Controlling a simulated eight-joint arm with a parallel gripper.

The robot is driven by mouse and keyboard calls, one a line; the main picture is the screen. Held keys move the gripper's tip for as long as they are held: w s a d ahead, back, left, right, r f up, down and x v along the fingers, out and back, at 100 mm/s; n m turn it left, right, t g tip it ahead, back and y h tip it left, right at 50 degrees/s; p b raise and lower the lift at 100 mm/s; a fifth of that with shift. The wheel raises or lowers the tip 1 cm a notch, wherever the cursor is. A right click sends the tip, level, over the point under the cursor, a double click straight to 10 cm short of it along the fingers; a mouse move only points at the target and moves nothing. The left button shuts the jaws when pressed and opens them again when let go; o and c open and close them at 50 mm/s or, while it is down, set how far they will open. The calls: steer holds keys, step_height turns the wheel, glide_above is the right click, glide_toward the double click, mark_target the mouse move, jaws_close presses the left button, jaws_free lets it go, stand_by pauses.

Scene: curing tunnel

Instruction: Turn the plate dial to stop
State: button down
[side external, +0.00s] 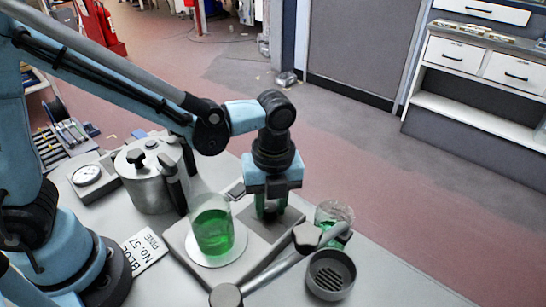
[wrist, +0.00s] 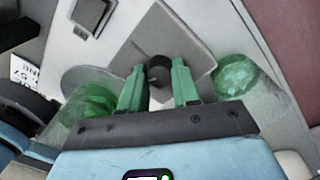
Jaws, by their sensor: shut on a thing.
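The plate dial (wrist: 158,64) is a small dark round knob on the grey hot plate (wrist: 188,32), seen in the wrist view. My gripper (side external: 269,208) points down over the plate's right part in the side view. Its two green fingers stand on either side of the dial and are shut on it. No mark on the dial can be read, so its setting cannot be told. In the side view the fingers hide the dial. A glass flask of green liquid (side external: 213,230) stands on the plate's white disc, left of my gripper.
A glass with green contents (side external: 334,214) stands close to the right of my gripper. A dark grey cup (side external: 331,274) and a jointed grey arm (side external: 285,268) are in front. A metal pot (side external: 148,180) and a round gauge (side external: 87,175) are at left. The table's front right is clear.

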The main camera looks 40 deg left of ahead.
steer(key=n, duration=0.5)
steer(key=shift+n, duration=0.4)
steer(key=n, duration=0.6)
steer(key=shift+h, duration=0.3)
steer(key=n, duration=0.5)
steer(key=shift+a+n, duration=0.1)
steer(key=shift+n, duration=0.2)
steer(key=n, duration=0.5)
steer(key=shift+n, duration=0.4)
steer(key=c, duration=0.8)
jaws_free()
